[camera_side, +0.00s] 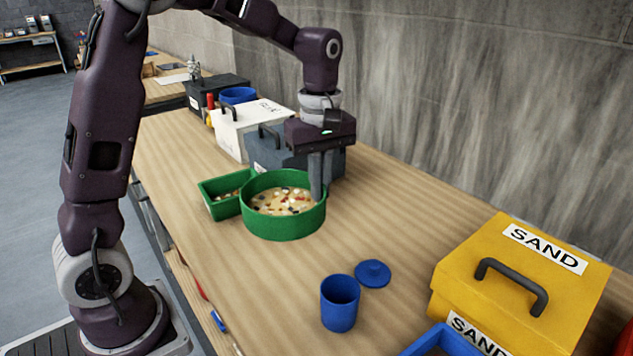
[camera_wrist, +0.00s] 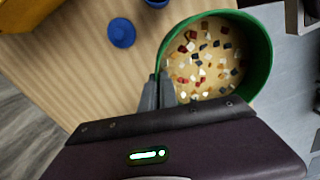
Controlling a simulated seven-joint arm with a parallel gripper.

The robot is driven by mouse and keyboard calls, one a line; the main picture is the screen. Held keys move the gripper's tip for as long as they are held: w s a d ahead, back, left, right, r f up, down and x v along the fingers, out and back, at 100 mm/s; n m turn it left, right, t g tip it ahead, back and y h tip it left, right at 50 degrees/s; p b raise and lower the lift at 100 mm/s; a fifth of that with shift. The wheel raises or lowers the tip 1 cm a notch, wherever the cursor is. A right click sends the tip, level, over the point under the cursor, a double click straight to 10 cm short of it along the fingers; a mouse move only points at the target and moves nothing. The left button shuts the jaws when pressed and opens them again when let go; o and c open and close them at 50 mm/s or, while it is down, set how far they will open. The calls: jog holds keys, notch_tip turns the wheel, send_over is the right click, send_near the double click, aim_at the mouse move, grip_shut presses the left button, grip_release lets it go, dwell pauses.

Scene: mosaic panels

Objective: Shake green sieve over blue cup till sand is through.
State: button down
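The round green sieve (camera_side: 283,225) holds pale sand with several red, white and dark chips. It looks level and stands at the middle of the bench; I cannot tell if it touches the wood. It also shows in the wrist view (camera_wrist: 262,55). My gripper (camera_side: 319,190) points down at its right rim, and in the wrist view the fingers (camera_wrist: 158,92) lie close together on either side of the wall, closed on it. The blue cup (camera_side: 339,312) stands upright and open nearer the camera, apart from the sieve. Its inside is dark.
A blue lid (camera_side: 373,273) lies beside the cup. A small green tray (camera_side: 222,208) sits just left of the sieve. A yellow SAND box (camera_side: 480,300) and a blue bin (camera_side: 440,340) stand front right. Grey and white boxes (camera_side: 245,127) stand behind. Bench between sieve and cup is clear.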

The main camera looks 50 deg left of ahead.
jog(key=d, duration=1.4)
jog(key=shift+w+d, duration=0.3)
jog(key=shift+w, duration=0.1)
dwell(2.7)
jog(key=shift+d, duration=0.1)
dwell(0.3)
jog(key=f, duration=0.1)
jog(key=a+f, duration=0.1)
jog(key=f, duration=0.1)
jog(key=shift+a+f, duration=0.1)
jog(key=shift+f, duration=0.2)
dwell(1.1)
